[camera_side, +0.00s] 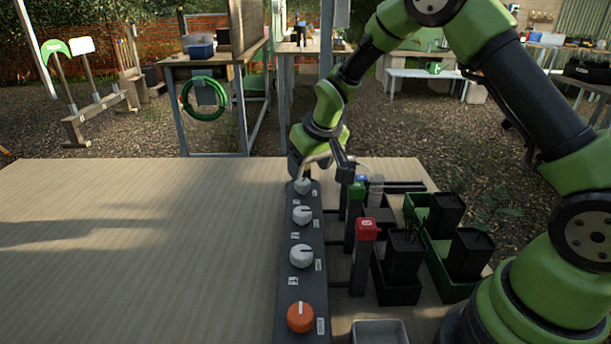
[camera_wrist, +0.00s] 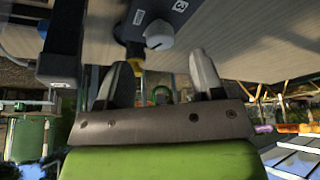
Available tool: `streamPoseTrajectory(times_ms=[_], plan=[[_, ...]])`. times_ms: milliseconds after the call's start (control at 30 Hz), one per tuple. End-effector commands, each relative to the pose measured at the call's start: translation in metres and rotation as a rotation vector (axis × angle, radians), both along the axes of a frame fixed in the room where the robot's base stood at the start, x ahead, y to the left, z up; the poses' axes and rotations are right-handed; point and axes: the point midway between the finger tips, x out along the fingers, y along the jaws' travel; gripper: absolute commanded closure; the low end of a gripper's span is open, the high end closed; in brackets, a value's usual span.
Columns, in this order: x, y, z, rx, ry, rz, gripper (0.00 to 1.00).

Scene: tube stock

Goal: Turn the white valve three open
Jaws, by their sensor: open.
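A dark valve strip (camera_side: 313,283) on the table carries a row of white knobs and one orange knob (camera_side: 300,317) at its near end. The farthest white knob (camera_side: 302,186) is beside my gripper (camera_side: 308,164); the other white knobs are the middle one (camera_side: 302,215) and the nearer one (camera_side: 301,256). The fingers appear apart from the knob and hold nothing.
Right of the strip stand a red-topped post (camera_side: 366,230), a green-topped post (camera_side: 355,190) and black bins (camera_side: 398,292) with green trays (camera_side: 448,285) beyond. A grey tray (camera_side: 378,333) is at the near edge. The table (camera_side: 130,250) left of the strip is clear.

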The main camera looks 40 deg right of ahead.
Motion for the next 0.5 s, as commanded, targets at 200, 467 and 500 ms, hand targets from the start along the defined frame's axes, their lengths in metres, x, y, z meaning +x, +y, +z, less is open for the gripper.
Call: streamPoseTrajectory(times_ms=[200,467,500], plan=[[-0.013,0.003,0.034,0.0,-0.002,0.0,0.39],[-0.019,0.003,0.045,0.0,0.001,0.0,0.39],[-0.019,0.003,0.045,0.0,0.001,0.0,0.39]])
